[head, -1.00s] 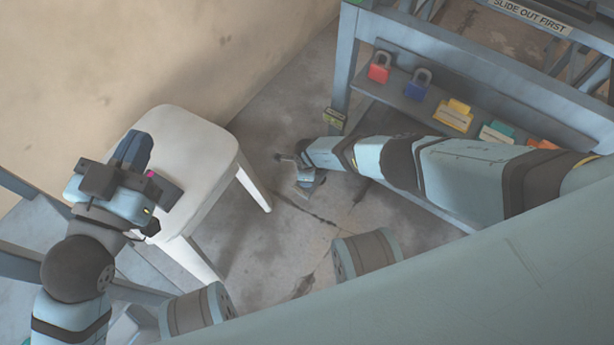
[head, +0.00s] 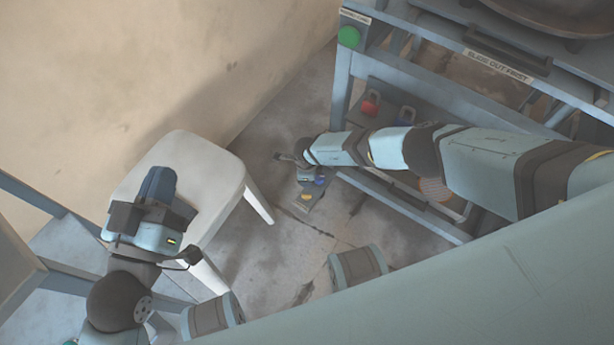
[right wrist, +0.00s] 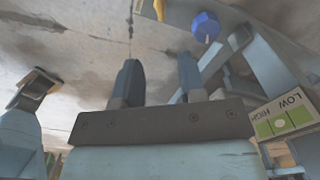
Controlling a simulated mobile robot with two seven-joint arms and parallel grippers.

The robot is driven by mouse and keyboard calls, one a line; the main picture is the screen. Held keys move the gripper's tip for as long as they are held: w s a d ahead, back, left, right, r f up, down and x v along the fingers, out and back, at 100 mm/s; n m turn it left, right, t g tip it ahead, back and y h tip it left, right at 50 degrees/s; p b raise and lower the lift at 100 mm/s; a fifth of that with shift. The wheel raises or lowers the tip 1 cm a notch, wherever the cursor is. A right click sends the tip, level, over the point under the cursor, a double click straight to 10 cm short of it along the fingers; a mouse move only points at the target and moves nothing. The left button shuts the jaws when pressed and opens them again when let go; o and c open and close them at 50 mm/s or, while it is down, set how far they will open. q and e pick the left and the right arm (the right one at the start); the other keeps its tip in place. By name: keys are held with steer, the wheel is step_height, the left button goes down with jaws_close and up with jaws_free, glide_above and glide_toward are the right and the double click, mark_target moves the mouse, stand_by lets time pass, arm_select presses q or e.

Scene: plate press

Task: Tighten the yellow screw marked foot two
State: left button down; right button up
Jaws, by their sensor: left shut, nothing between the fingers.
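A yellow piece (right wrist: 160,8) is cut off by the top edge of the right wrist view; I cannot tell whether it is the foot two screw. A blue knob (right wrist: 205,27) stands beside it, to the right. My right gripper (right wrist: 159,62) is open, with its two dark fingers apart and nothing between them. In the head view my right arm reaches down beside the press frame, and small blue (head: 320,181) and yellow (head: 306,195) parts show by its hand. No foot two marking is readable. My left gripper (head: 157,184) is shut and empty, in front of the white stool.
The white stool (head: 190,150) stands left, by the wall. The press frame (head: 343,90) fills the upper right, with a green button (head: 348,37) and red (head: 370,104) and blue (head: 405,116) padlocks. A LOW/HIGH gauge (right wrist: 285,118) is right of my right gripper.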

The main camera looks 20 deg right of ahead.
mark_target(307, 195)
steer(key=shift+a, duration=0.15)
arm_select(q)
steer(key=shift+f, duration=0.1)
